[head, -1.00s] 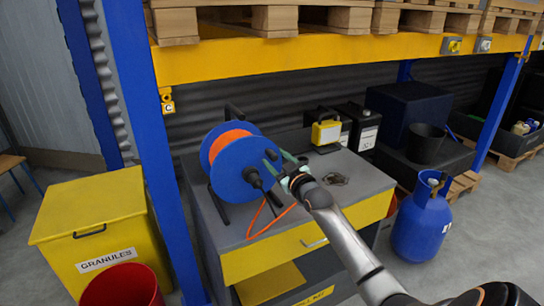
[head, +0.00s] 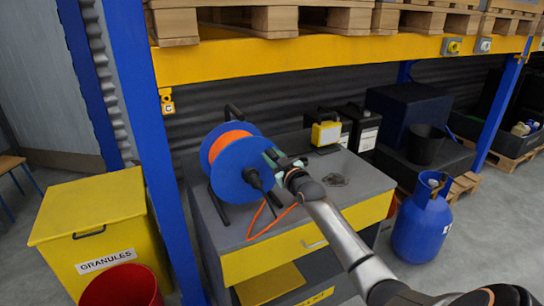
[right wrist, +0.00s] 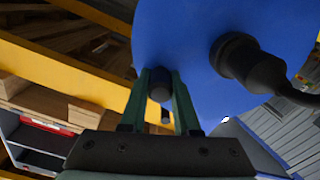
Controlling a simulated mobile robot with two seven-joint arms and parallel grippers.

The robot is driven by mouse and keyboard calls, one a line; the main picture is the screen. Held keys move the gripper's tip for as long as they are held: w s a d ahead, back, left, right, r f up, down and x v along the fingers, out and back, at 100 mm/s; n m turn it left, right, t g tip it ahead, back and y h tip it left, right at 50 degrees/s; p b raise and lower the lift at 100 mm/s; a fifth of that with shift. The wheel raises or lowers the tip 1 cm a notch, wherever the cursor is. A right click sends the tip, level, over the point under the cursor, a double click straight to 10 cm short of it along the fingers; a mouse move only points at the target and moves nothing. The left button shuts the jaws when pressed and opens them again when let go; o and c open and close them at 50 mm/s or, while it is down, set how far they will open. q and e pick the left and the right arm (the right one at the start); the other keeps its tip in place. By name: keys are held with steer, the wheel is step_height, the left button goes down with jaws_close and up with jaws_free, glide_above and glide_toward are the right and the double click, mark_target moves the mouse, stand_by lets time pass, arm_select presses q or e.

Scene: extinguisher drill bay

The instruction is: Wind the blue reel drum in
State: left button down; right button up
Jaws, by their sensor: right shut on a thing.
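The blue reel drum (head: 236,165) stands on its black stand on the grey workbench top, with orange cable wound behind its blue face. A dark crank knob (right wrist: 160,86) sticks out from the blue face near its edge. My right gripper (head: 274,158) is at the right side of that face. In the right wrist view its green fingers (right wrist: 160,90) are shut on the knob, one on each side. In the head view the fingers mostly hide the knob. My left gripper is not in view.
A loose orange cable (head: 268,222) drapes over the bench front. A yellow-faced black box (head: 326,133) stands behind. A yellow shelf beam (head: 340,58) runs above.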

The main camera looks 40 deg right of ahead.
jaws_close()
stand_by(0.9)
